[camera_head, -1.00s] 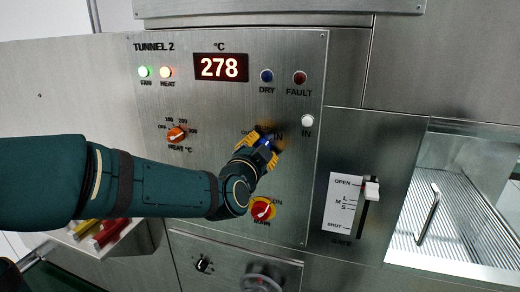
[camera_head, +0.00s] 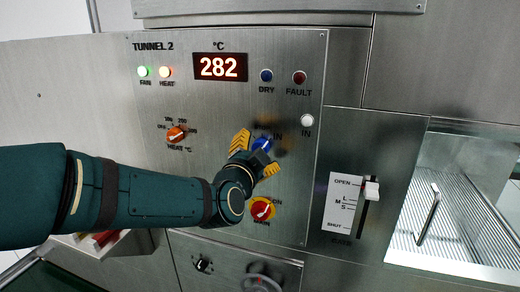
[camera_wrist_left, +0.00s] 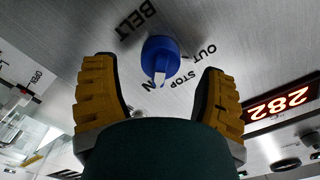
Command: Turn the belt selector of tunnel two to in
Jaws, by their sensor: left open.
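The blue belt selector knob (camera_head: 262,144) sits on the tunnel two panel (camera_head: 220,110). In the left wrist view the knob (camera_wrist_left: 160,55) has a white pointer mark at its lower edge. That mark points between STOP and a partly hidden label ending in N, closer to the N. BELT and OUT also show beside it. My left gripper (camera_head: 260,149) is open, with its yellow fingers spread on either side of the knob. In the left wrist view the fingers of the gripper (camera_wrist_left: 158,66) stand apart from the knob with clear gaps. My right gripper is out of view.
A red main switch (camera_head: 263,210) is just below my left gripper. An orange heat dial (camera_head: 176,134) is to the left. The display (camera_head: 220,67) reads 282. The white IN lamp (camera_head: 307,121) and a gate slider (camera_head: 371,190) are to the right.

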